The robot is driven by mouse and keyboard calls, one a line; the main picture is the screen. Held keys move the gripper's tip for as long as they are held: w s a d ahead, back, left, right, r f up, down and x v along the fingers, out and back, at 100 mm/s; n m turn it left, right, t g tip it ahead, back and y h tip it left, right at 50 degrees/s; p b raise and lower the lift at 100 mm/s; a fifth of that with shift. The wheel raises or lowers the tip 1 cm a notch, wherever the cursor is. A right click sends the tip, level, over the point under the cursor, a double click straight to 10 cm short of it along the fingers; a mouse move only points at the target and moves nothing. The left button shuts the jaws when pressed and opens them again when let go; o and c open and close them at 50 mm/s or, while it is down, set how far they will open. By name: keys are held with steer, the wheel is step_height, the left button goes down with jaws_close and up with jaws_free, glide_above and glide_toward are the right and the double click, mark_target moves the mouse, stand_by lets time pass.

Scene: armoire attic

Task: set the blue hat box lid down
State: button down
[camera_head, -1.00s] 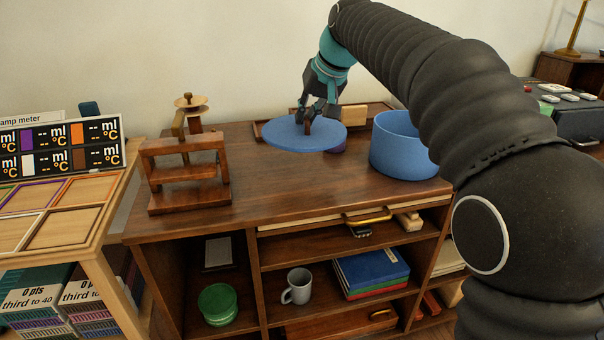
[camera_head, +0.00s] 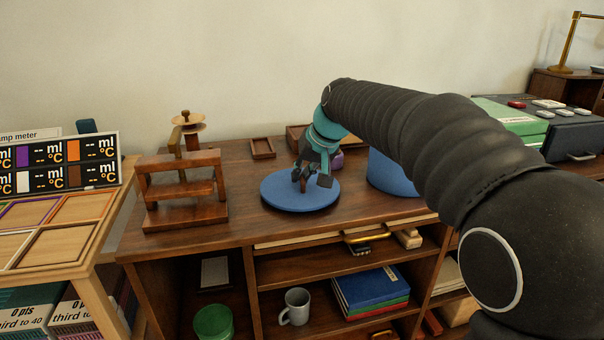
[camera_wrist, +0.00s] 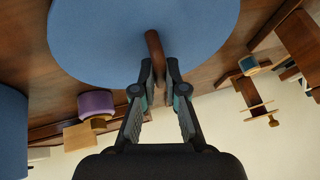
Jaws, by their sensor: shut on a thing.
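The blue hat box lid (camera_head: 288,199) is a flat round disc, low over the cabinet top, near the middle. It looks level; whether it touches the wood is hard to tell. My gripper (camera_head: 302,182) is above it, shut on its brown handle (camera_wrist: 153,50). In the wrist view the lid (camera_wrist: 95,38) fills the upper middle beyond my fingertips. The open blue hat box (camera_head: 388,174) stands to the right, partly hidden behind my arm; its side also shows at the left of the wrist view (camera_wrist: 10,135).
A wooden press-like stand (camera_head: 185,190) is left of the lid. A small wooden tray (camera_head: 262,148) and a purple object (camera_head: 338,161) lie behind it. The cabinet top (camera_head: 245,232) is bare in front of the lid and between it and the stand.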

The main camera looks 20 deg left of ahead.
steer(key=shift+f, duration=0.15)
steer(key=c, duration=1.2)
jaws_free()
steer(key=shift+r, duration=0.2)
steer(key=shift+p+v, duration=0.3)
steer(key=shift+v, duration=5.65)
steer(key=shift+d, duration=0.1)
